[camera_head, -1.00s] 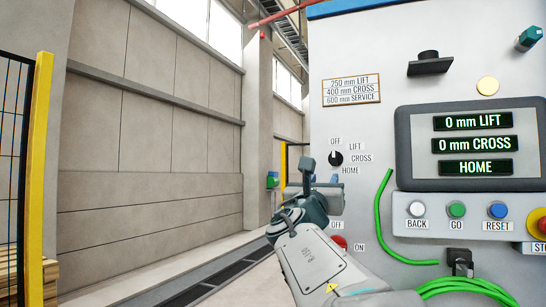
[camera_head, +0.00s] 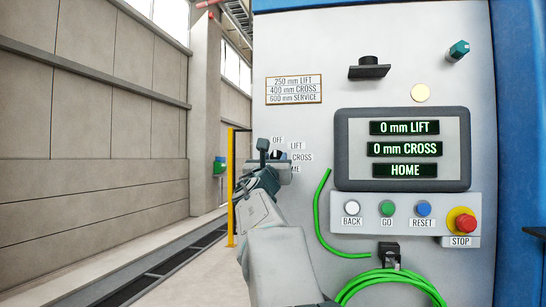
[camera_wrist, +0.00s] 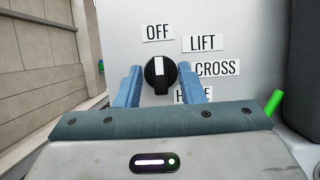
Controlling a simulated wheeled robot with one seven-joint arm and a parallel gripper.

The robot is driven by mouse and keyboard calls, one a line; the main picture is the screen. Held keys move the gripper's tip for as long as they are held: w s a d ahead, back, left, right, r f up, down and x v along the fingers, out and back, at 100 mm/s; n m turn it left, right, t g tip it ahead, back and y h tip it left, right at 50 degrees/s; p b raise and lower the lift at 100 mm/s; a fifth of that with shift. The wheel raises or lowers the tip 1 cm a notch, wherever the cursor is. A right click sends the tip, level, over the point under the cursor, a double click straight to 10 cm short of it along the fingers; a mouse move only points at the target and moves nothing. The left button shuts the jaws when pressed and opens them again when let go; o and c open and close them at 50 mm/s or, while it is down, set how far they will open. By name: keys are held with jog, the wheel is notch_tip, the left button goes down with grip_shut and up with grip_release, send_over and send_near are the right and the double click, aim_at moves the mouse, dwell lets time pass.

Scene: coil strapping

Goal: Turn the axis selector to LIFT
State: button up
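The axis selector (camera_wrist: 160,75) is a round black knob with a white pointer line on a pale panel. In the wrist view its line points up, toward the OFF label (camera_wrist: 157,33). The LIFT label (camera_wrist: 203,43) is at its upper right, CROSS (camera_wrist: 216,68) at its right, and HOME is partly hidden below. My gripper (camera_wrist: 160,68) is open, one blue finger on each side of the knob; I cannot tell whether they touch it. In the head view my gripper (camera_head: 272,156) is at the panel's left and hides most of the knob.
Right of the selector, a screen (camera_head: 402,150) reads 0 mm LIFT, 0 mm CROSS and HOME. Below it are BACK, GO and RESET buttons and a red STOP button (camera_head: 465,223). A green cable (camera_head: 322,215) hangs near my arm. Open floor lies left of the panel.

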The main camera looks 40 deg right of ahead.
grip_shut()
jog(key=shift+m, duration=0.6)
jog(key=m+g, duration=0.1)
jog(key=m, duration=0.2)
jog(key=m+g+h, duration=0.1)
jog(key=m+g, duration=0.1)
jog(key=m, duration=0.2)
jog(key=m+g+h, duration=0.1)
jog(key=m+g, duration=0.1)
jog(key=m, duration=0.2)
jog(key=shift+w+a, duration=0.1)
jog(key=shift+w, duration=0.1)
jog(key=shift+m+g, duration=0.3)
jog(key=shift+g, duration=0.1)
grip_release()
